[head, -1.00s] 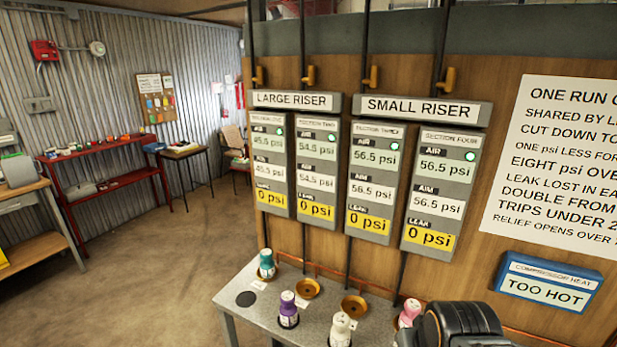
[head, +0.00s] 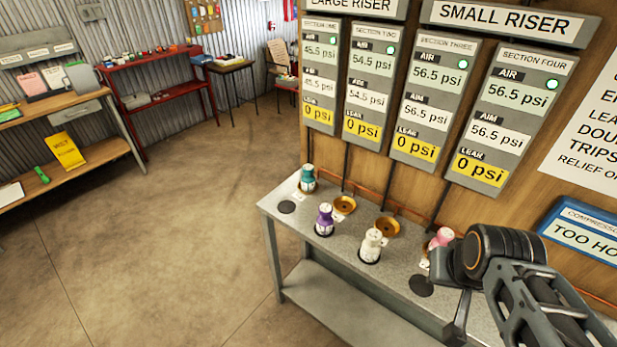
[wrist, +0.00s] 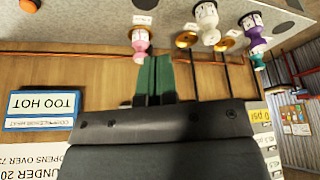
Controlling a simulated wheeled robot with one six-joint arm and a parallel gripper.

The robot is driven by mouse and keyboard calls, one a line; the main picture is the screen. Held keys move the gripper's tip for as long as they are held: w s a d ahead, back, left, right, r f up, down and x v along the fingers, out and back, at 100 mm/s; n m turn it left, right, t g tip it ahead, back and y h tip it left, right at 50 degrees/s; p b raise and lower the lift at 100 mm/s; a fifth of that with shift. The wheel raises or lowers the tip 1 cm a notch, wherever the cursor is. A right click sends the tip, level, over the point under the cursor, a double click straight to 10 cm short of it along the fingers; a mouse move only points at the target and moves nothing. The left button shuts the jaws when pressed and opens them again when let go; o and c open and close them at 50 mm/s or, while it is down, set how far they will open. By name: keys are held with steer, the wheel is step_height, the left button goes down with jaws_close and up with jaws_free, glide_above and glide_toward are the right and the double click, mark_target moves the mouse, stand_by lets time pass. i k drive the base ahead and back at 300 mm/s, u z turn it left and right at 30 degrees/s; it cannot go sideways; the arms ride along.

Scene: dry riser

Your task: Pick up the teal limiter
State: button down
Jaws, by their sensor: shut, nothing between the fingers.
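The teal limiter (head: 307,180), with a white band, stands upright at the back left end of the grey bench (head: 390,290), in line with the brass cups. In the wrist view the teal limiter (wrist: 258,61) is at the right, beyond the purple one. My gripper (wrist: 155,78) shows its green fingers together in the wrist view, with nothing between them. It is at the opposite end of the bench, well apart from the teal limiter. In the head view my arm covers the lower right, near the pink limiter.
A purple limiter (head: 325,220) and a white limiter (head: 371,246) stand at the front on dark discs. A pink limiter (head: 441,239) is at the back right. Two brass cups (head: 344,205) (head: 387,227) are empty. Vertical pipes and gauge panels rise behind. Floor left of the bench is clear.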

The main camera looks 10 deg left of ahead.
mark_target(307, 181)
steer(key=u, duration=0.55)
steer(key=k, duration=0.6)
steer(key=u, duration=1.35)
steer(key=i, duration=1.9)
steer(key=z, duration=0.75)
